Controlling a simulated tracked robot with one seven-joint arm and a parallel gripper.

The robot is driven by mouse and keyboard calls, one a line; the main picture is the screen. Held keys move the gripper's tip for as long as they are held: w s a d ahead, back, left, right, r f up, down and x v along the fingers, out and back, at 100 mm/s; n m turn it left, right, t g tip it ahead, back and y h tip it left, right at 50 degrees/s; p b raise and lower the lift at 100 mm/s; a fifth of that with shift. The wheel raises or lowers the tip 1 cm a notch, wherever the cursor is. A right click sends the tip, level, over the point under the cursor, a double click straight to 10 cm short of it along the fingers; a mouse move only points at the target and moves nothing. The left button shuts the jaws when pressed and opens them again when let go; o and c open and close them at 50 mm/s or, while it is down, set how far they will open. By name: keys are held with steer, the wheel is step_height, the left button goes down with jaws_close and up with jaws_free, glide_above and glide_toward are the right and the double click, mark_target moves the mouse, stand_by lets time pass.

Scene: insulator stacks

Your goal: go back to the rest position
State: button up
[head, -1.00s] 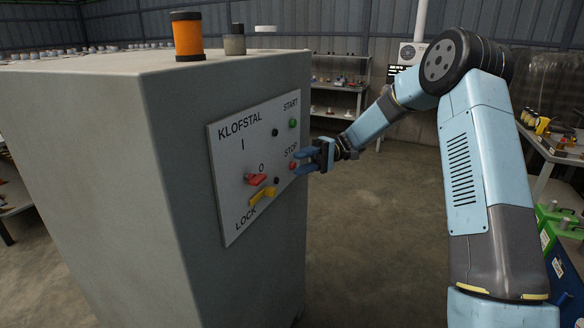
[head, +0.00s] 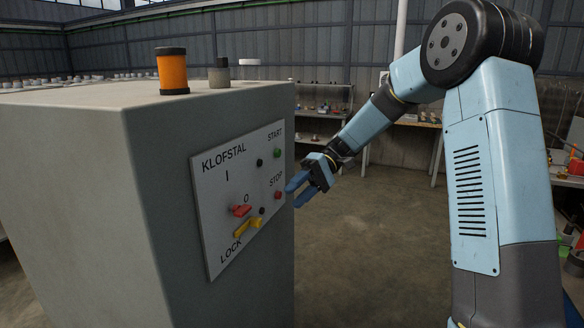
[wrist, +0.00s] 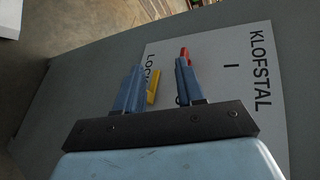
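My gripper (head: 294,193) is at the end of my blue arm, beside the right edge of the grey KLOFSTAL control panel (head: 222,180) in the head view. Its two blue fingers are apart with nothing between them, as the wrist view (wrist: 159,77) also shows. The panel carries a red rotary switch (head: 240,210), a yellow LOCK lever (head: 247,227), a green START button (head: 277,153) and a red STOP button (head: 278,195). The fingers are close to the STOP button in the picture; I see no clear contact. In the wrist view the fingers partly cover the red switch.
Bare floor (head: 370,260) lies to the right of the cabinet. Shelves and a workbench (head: 415,122) stand along the back wall, with more clutter at the far right.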

steer(key=s+d+r+m+t+h, duration=0.3)
steer(key=s+d+t, duration=0.4)
steer(key=s+d, duration=0.4)
steer(key=s+d+r+m+t+h, duration=0.2)
steer(key=s+d+t+h, duration=0.4)
steer(key=s+d, duration=0.5)
steer(key=shift+s+r+m+t+h, duration=0.3)
steer(key=shift+s+r+m+t, duration=0.1)
steer(key=shift+s+m+t, duration=0.55)
steer(key=shift+w, duration=0.1)
